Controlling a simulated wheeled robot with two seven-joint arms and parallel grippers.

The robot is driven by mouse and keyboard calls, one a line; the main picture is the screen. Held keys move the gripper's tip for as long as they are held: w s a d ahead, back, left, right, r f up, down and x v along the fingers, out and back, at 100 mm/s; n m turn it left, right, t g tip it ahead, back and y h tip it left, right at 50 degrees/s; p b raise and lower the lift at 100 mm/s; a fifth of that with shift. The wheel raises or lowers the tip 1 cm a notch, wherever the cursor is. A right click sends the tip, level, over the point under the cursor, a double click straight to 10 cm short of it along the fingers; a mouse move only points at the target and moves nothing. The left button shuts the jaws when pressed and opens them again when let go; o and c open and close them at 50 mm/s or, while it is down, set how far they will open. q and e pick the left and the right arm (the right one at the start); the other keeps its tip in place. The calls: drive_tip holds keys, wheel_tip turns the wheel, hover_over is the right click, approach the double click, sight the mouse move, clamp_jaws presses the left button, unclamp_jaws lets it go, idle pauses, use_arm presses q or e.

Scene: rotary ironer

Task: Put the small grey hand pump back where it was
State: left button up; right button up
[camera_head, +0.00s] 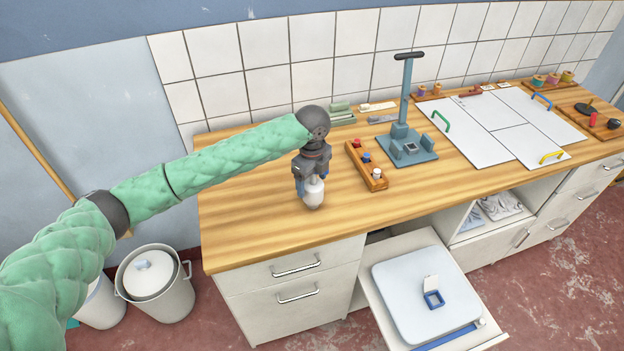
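My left gripper (313,180) points down over the left part of the wooden worktop (245,215). A small rounded thing, white above and grey below (314,192), shows right at its fingertips. I cannot tell whether the fingers are closed on it, whether it touches the worktop, or whether it is the small grey hand pump. No other small grey hand pump can be made out. My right gripper is not in view.
A blue-grey stand with a tall T-handle (407,147) and a wooden rack of small coloured pieces (367,165) stand right of the gripper. White panels (500,125) lie farther right. An open drawer (388,318) juts out below. Bare worktop lies left.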

use_arm(q)
drive_tip(key=shift+r+b, duration=0.4)
drive_tip(key=shift+r, duration=0.1)
wheel_tip(320, 180, up, 4)
drive_tip(key=shift+b, duration=1.1)
wheel_tip(320, 180, up, 6)
drive_tip(key=shift+f+b, duration=0.1)
drive_tip(key=shift+b, duration=0.95)
drive_tip(key=shift+r, duration=0.75)
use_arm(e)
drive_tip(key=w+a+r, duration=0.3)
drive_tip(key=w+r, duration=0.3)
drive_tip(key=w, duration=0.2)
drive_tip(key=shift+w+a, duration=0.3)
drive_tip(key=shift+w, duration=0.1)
